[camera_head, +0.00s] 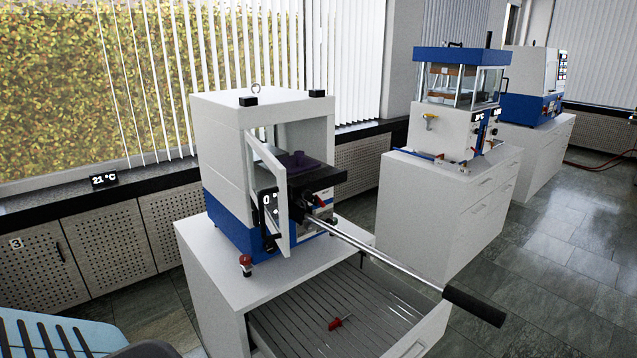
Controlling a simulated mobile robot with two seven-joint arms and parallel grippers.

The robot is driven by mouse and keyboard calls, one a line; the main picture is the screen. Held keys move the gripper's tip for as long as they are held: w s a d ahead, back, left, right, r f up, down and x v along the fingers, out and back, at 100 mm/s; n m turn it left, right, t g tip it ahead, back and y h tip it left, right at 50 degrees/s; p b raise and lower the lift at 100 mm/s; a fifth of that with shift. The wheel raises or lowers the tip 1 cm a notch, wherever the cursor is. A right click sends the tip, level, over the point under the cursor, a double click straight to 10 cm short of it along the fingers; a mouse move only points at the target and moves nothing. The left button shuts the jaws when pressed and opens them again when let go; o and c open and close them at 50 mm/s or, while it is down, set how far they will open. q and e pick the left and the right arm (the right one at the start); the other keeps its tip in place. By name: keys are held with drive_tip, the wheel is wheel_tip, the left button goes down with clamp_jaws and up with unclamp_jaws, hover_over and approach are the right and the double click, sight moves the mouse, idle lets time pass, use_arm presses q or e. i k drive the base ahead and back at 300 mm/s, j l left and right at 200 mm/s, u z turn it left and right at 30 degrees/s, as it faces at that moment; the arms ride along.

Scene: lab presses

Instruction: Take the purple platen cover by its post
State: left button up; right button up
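A dark purple piece, which looks like the platen cover (296,162), sits inside the nearest press (262,115) on its platen. A short post seems to rise from its middle, but it is small and shaded. The glazed door (278,185) at the front of the press stands open, and its frame edge is to the left of the purple piece. A black slab (322,180) lies in front of and below it. Neither of my grippers is in view.
A long lever (385,258) with a black grip (474,305) sticks out from the press towards the lower right. Below, an open drawer (290,325) holds a red-handled tool (340,322). Another press (455,130) stands behind to the right. Floor at right is clear.

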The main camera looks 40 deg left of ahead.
sight(294, 157)
drive_tip(key=u, duration=1.2)
